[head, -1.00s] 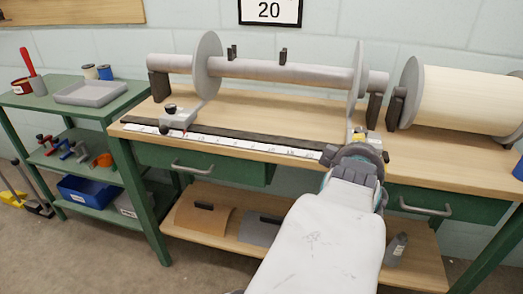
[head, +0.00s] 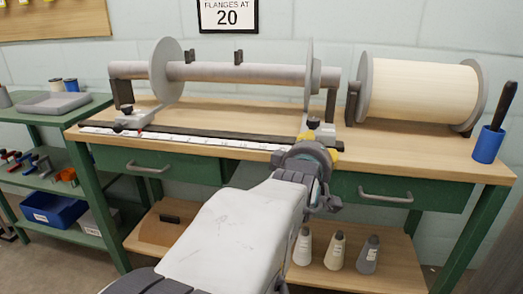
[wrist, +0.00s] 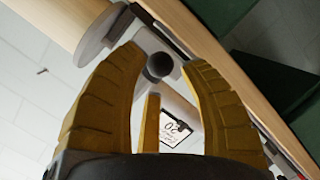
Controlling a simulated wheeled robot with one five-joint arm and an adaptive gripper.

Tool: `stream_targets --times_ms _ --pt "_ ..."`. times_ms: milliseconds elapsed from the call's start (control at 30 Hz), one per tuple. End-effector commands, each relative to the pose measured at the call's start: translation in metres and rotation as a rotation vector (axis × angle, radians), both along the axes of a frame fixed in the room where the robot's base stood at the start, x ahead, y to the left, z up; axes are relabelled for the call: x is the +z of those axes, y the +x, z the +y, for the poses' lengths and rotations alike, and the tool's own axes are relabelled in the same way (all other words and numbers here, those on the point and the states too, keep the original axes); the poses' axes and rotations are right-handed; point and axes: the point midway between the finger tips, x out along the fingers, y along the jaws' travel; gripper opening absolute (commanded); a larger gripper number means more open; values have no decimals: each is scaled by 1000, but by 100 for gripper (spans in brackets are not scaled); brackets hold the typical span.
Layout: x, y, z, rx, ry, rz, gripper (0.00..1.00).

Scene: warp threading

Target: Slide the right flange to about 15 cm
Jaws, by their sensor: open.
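The right flange (head: 309,75) is an upright grey disc near the right end of the grey roller bar (head: 240,72). Its foot is a grey block with a dark knob (head: 313,123), behind the right end of the white scale (head: 190,139). The left flange (head: 166,72) stands near the bar's left end. My gripper (head: 318,148) is at the bench's front edge, just in front of the right flange's block. In the wrist view my gripper (wrist: 162,59) has its yellow fingers spread, with a dark round knob (wrist: 158,65) between them; contact cannot be told.
A wall sign (head: 228,16) reads "FLANGES AT 20". A cream-wound roll (head: 418,92) lies right of the bar. A blue cup (head: 487,146) with a dark handle stands at the bench's right end. Several cones stand on the lower shelf (head: 405,258). A green trolley (head: 85,112) is at left.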

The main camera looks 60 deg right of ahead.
Motion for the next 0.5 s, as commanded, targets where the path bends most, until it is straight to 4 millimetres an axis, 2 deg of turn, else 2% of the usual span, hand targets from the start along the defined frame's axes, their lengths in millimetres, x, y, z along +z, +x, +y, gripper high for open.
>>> stream_targets --times_ms 33,300,500 --pt "-6 1 -5 1 0 0 39" --pt "-7 5 -26 1 1 0 39" --pt "-7 7 -32 1 0 -1 39"
